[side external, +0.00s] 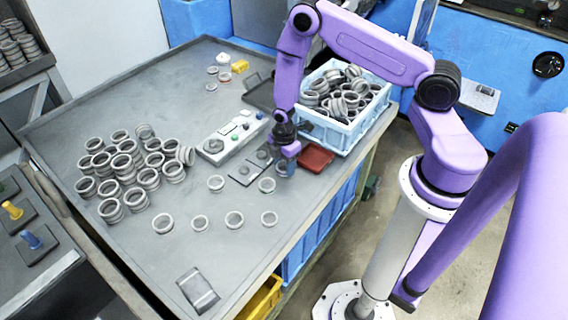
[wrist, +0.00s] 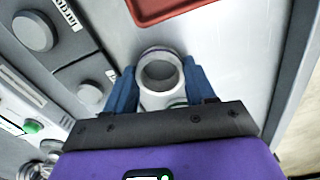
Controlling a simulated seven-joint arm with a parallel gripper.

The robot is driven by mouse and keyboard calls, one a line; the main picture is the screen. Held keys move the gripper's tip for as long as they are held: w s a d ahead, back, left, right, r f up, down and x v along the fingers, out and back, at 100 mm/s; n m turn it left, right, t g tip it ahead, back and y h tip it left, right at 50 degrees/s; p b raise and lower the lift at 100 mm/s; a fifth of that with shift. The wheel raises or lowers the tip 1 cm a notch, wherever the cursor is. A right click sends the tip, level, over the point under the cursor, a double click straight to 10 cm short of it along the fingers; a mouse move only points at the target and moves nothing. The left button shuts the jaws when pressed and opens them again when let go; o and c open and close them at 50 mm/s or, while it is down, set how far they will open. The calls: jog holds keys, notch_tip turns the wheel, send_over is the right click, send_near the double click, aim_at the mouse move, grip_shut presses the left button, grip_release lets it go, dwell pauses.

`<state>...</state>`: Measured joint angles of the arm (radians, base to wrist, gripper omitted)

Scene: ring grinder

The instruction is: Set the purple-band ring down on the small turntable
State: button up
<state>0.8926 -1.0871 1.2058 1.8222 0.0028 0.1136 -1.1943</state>
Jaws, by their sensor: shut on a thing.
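My gripper (wrist: 160,82) has blue fingers closed on either side of a pale metal ring (wrist: 160,56) with a thin purple line at its far rim. In the side external view my gripper (side external: 284,166) hangs low over the table beside a dark grey plate; the held ring is not clear there. The plate carries two round grey discs, the larger (wrist: 35,31) and the smaller (wrist: 90,97), to the left of the fingers in the wrist view. The ring is apart from both discs.
A red tray (side external: 315,157) lies just right of my gripper. A blue crate of rings (side external: 343,139) stands behind it. A white control box (side external: 218,153) is left of the plate. Several loose rings lie nearby, with a large cluster at left.

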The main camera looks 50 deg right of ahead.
jog(key=shift+f, duration=0.15)
jog(key=o, duration=1.1)
notch_tip(320, 180, up, 17)
jog(key=s+a+r+m, duration=0.1)
jog(key=s+a+r, duration=0.4)
jog(key=s+r, duration=0.25)
jog(key=s+a+r+m, duration=0.1)
jog(key=s+a+r, duration=0.5)
jog(key=s, duration=0.3)
jog(key=s+d+r+m, duration=0.1)
jog(key=s+r, duration=0.2)
jog(key=s, duration=0.5)
jog(key=shift+d, duration=0.25)
jog(key=shift+s+d+r, duration=0.15)
jog(key=shift+s, duration=0.25)
jog(key=shift+c, duration=1.1)
